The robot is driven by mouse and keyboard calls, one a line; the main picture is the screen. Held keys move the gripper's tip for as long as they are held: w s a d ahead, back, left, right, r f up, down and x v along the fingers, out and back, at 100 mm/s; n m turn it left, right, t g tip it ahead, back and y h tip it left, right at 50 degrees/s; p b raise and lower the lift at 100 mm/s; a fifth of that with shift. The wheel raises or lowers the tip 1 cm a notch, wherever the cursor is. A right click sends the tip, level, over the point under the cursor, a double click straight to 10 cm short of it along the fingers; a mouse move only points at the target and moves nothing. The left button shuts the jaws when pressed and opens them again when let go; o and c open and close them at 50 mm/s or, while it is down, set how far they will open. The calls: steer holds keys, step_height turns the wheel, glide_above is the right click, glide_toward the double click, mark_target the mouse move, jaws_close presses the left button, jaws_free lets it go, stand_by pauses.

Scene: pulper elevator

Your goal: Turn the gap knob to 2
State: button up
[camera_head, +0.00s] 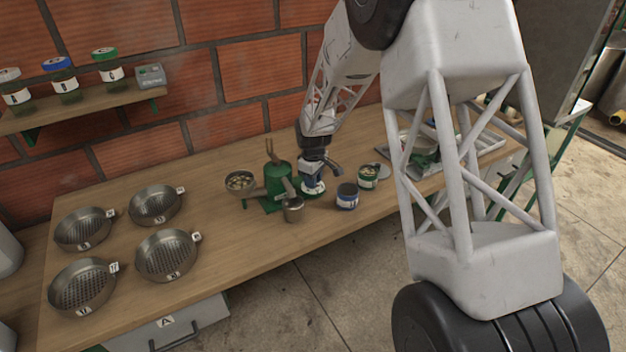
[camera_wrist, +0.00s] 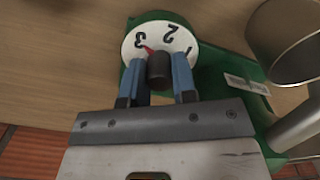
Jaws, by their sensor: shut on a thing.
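The gap knob (camera_wrist: 160,70) is a short dark cylinder on a round white dial (camera_wrist: 184,38), mounted on the green pulper (camera_head: 273,187). The digits 3, 2 and 1 show upside down in the wrist view. A small red pointer (camera_wrist: 148,49) beside the knob lies close to the 3, and the 2 is further right. My gripper (camera_wrist: 159,62) is shut on the knob, with one blue finger on each side. In the head view my gripper (camera_head: 313,182) reaches down over the dial (camera_head: 313,192), and the knob is hidden there.
A metal cup (camera_head: 293,211) stands in front of the pulper, and a blue-labelled can (camera_head: 347,197) and a green-labelled can (camera_head: 368,177) are to the right. Several numbered sieves (camera_head: 166,256) fill the left of the wooden bench (camera_head: 235,262). The bench front centre is clear.

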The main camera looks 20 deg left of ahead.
steer(key=shift+m, duration=0.3)
steer(key=m, duration=1.1)
stand_by(0.4)
steer(key=o, duration=0.9)
steer(key=shift+r, duration=0.1)
steer(key=shift+r, duration=3.85)
